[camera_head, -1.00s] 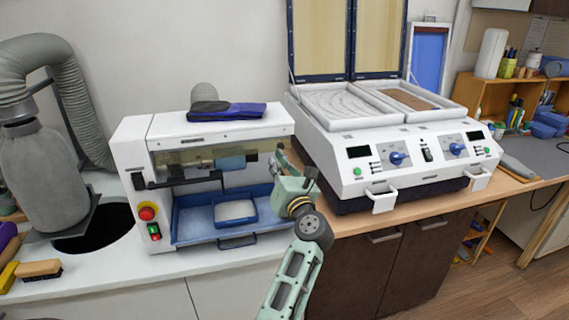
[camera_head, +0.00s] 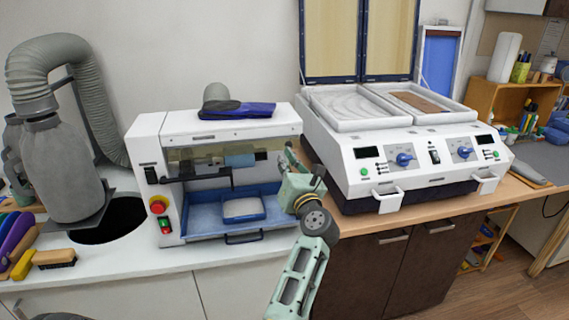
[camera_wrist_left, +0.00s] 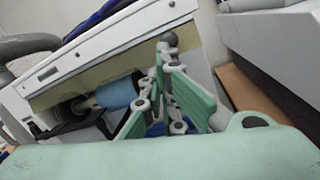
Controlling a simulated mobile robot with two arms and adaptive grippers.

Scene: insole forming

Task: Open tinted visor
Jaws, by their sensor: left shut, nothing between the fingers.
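The white grinding machine (camera_head: 215,125) stands on the left worktop. Its tinted visor (camera_head: 185,158) is a yellowish see-through strip under the top housing, above the blue tray. The visor also shows as an olive band in the left wrist view (camera_wrist_left: 72,87), with a blue roller (camera_wrist_left: 117,92) behind or below it. My left gripper (camera_head: 289,152) is at the machine's right front end, near the visor's right end. It is shut and empty; its fingers (camera_wrist_left: 168,48) overlap the visor band in the wrist view. I cannot tell whether they touch it. My right gripper is out of view.
A blue and black cloth item (camera_head: 237,109) lies on top of the machine. A white heating press (camera_head: 400,155) with raised lids stands close to the right of my left gripper. A grey suction hose (camera_head: 95,105) and brushes (camera_head: 54,258) are at the left.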

